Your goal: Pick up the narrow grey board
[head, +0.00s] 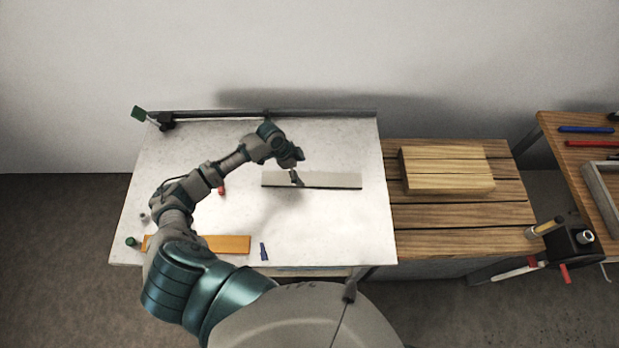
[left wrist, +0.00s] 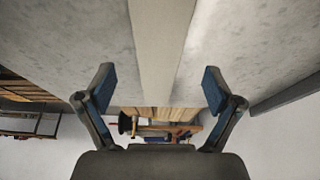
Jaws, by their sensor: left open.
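The narrow grey board (head: 335,181) lies flat on the white tabletop (head: 330,230), long side running left to right in the head view. My left gripper (head: 297,179) is over the board, left of its middle. In the left wrist view the board (left wrist: 161,45) runs between the two open fingers of my left gripper (left wrist: 158,90), with a gap on each side. The fingers have blue pads and hold nothing. From these views I cannot tell the exact height of the fingertips above the table. My right gripper is not in view.
An orange board (head: 228,244) and a small blue piece (head: 264,251) lie near the table's front edge. A small red item (head: 221,190) lies near my left forearm. A dark rail (head: 320,112) runs along the back. A wooden block (head: 445,170) sits on the slatted bench at right.

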